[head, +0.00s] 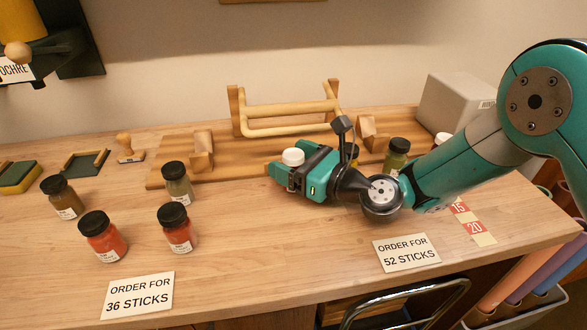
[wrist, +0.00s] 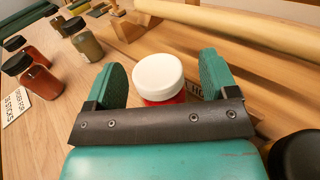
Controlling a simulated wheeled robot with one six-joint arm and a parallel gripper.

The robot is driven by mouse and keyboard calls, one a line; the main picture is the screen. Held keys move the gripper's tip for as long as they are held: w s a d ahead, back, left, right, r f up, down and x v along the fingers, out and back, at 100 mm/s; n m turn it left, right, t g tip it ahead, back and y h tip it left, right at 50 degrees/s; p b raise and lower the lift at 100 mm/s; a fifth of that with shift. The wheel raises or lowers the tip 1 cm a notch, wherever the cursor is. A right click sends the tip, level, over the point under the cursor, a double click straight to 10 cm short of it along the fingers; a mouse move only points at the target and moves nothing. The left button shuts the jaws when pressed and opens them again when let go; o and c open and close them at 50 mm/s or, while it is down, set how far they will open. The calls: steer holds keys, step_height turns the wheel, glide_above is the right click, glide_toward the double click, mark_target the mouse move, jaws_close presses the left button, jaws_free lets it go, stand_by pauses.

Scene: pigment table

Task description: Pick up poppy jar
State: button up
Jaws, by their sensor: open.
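A red jar with a white lid (wrist: 159,78) stands between the two green fingers of my gripper (wrist: 160,70) in the wrist view. The fingers are open, one on each side of it. A gap shows at the left finger; the right finger is close, and I cannot tell if it touches. In the head view only its white lid (head: 293,156) shows above my gripper (head: 284,172); the body is hidden. No label on it is readable. Two red-orange jars with black lids (head: 103,238) (head: 178,231) stand to the left; their names are too small to read.
A brown jar (head: 63,199) and an olive jar (head: 178,186) stand at left. A green jar (head: 397,157) stands behind my arm, near another white lid (head: 442,138). A wooden rack (head: 285,109) stands behind my gripper. The table's front middle is clear between two order cards (head: 138,296) (head: 406,252).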

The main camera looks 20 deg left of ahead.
steer(key=shift+c, duration=0.4)
steer(key=c, duration=1)
